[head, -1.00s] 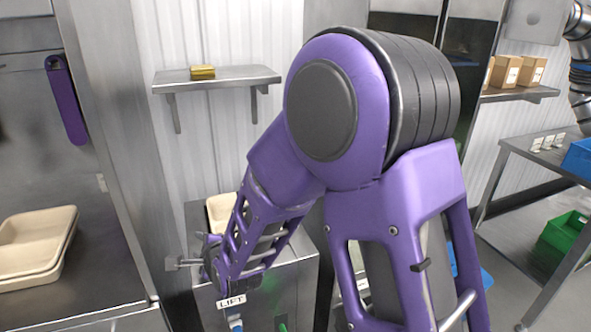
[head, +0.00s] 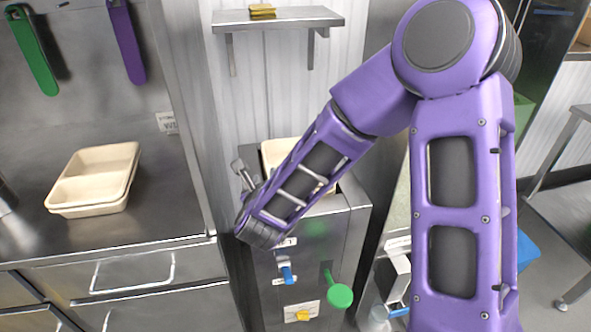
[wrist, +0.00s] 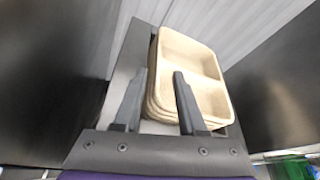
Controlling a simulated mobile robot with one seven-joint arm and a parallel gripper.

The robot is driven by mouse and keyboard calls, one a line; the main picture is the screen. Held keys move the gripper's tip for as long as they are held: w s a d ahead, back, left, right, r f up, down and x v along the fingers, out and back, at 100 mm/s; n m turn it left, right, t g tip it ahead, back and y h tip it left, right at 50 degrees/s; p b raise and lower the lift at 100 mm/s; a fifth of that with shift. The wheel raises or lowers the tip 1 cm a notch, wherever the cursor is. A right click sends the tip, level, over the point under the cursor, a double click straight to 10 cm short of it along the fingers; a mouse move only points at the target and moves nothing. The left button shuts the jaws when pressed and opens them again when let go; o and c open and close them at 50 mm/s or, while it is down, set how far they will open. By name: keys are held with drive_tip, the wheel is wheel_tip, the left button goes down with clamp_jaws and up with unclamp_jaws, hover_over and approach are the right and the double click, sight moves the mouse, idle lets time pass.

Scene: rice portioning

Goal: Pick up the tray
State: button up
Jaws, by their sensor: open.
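A stack of beige two-compartment trays (head: 277,151) sits in the top of a metal dispenser, partly hidden behind my arm. In the wrist view the stacked trays (wrist: 206,85) lie just beyond my fingers, with the near edge behind the right finger. My gripper (wrist: 160,78) is open and empty, one finger left of the stack's near corner and one in front of its near edge. I cannot tell whether a finger touches. In the head view my gripper (head: 243,176) is left of the stack. More beige trays (head: 95,180) lie on the counter at the left.
The metal dispenser (head: 350,225) has blue, green and yellow controls on its front. A steel counter (head: 150,215) with drawers stands to its left. A wall shelf (head: 290,19) with a small gold item hangs above. Green and purple utensils (head: 126,42) hang at the left.

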sight(266, 165)
drive_tip(key=x, duration=0.9)
drive_tip(key=shift+w+f, duration=0.15)
drive_tip(key=shift+f, duration=0.15)
clamp_jaws()
idle(1.1)
